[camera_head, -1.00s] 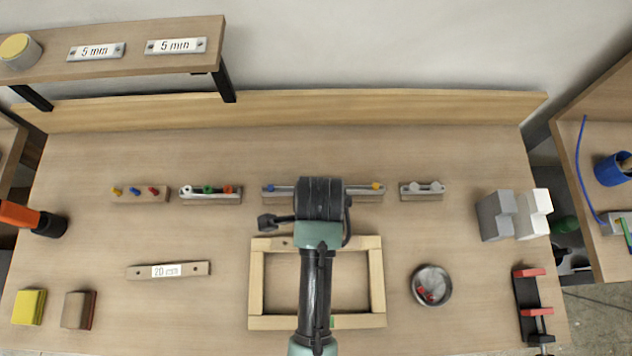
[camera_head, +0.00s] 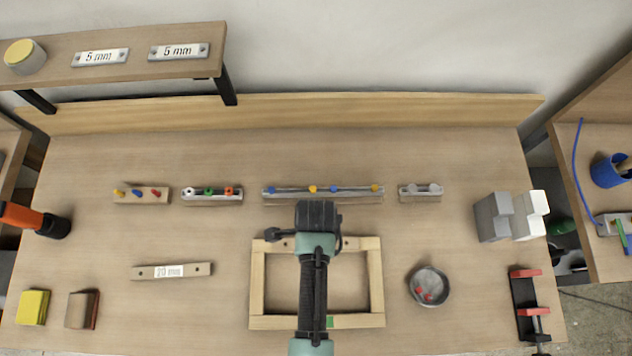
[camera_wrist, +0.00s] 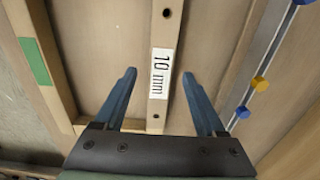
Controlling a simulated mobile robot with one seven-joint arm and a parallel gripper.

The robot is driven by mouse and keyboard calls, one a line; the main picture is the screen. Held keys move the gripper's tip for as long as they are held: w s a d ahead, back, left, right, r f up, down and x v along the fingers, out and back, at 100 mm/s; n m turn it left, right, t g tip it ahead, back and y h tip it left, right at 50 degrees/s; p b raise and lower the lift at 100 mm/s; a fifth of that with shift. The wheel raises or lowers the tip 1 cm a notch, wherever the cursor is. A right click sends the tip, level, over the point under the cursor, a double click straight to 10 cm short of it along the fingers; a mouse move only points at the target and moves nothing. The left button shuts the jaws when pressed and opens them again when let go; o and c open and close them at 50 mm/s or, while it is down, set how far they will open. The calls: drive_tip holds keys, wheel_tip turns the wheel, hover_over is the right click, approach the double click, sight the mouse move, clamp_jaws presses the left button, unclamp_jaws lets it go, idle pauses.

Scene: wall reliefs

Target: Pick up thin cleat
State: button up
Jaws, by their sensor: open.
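A thin wooden cleat labelled "10 mm" (camera_wrist: 164,55) runs up the wrist view between my fingers. It has a hole near each visible end of its label section. My gripper (camera_wrist: 157,98) is open, with one blue finger on each side of the cleat and gaps on both sides. How far the fingertips are above it I cannot tell. In the head view my arm hides my fingers and part of the cleat (camera_head: 283,244), which lies along the frame's far side. The wooden frame (camera_head: 257,290) has a green mark on its near bar.
Peg rails (camera_head: 270,197) stand beyond the frame. A round dish (camera_head: 447,288) with red pieces and a red-black clamp (camera_head: 524,300) are at right. Bench between strip and frame is clear.

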clamp_jaws()
drive_tip(key=shift+r, duration=0.15)
